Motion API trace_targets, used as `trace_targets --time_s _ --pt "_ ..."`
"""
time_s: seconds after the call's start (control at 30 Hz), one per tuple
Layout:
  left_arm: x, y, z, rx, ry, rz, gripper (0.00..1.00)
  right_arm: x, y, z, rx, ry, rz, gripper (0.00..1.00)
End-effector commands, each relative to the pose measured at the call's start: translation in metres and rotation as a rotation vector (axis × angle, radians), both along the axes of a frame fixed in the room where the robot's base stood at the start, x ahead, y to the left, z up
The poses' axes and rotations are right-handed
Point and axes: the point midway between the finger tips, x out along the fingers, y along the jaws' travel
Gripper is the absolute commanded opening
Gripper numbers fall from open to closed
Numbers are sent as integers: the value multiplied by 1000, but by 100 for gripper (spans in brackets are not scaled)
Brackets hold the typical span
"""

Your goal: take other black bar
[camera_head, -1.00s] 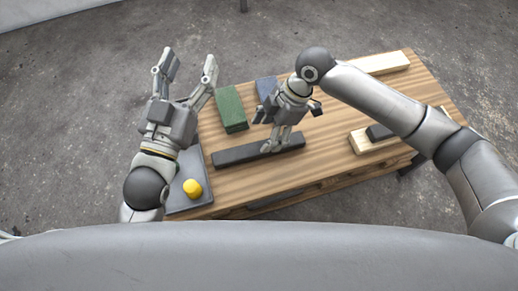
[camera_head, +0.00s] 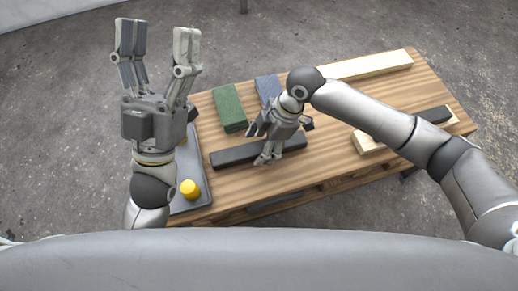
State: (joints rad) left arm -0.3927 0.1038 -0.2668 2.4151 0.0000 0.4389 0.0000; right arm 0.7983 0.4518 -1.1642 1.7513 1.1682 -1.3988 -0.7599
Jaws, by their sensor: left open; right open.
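A long black bar (camera_head: 232,155) lies on the wooden table. My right gripper (camera_head: 266,160) points down at this bar, with its open fingertips at the bar's middle. I cannot tell whether the fingers touch it or straddle it. A second black bar (camera_head: 436,115) lies on a pale wooden block (camera_head: 369,145) at the right; my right arm hides much of both. My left gripper (camera_head: 158,45) is open and empty, raised at the upper left with its fingers pointing away, clear of the bars.
A green block (camera_head: 229,107) and a blue-grey block (camera_head: 268,89) lie behind the near bar. A grey tray (camera_head: 193,165) with a yellow cylinder (camera_head: 189,189) stands at the table's left. A long pale bar (camera_head: 372,66) lies at the back right. The table (camera_head: 320,163) has bare room between.

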Motion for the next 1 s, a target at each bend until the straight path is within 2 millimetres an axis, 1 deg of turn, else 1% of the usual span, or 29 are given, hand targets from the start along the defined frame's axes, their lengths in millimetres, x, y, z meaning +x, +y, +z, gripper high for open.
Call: trace_targets --time_s 0.13,0.33,0.37,0.83,0.87,1.0 --pt "-6 1 4 -11 -36 -2 61 0 1 -4 -1 0 0 65" --pt "-6 1 4 -12 -39 -2 61 0 1 -3 -1 0 -1 65" --pt "-6 1 4 -12 -38 -2 61 0 1 -3 -1 0 -1 64" --pt "-6 1 4 -11 -37 -2 61 0 1 -3 -1 1 -1 3" --pt "-6 1 4 -11 -37 -2 61 0 1 -2 1 -1 0 2" --pt "-6 1 4 -12 -36 -3 61 0 1 -2 1 -1 0 2"
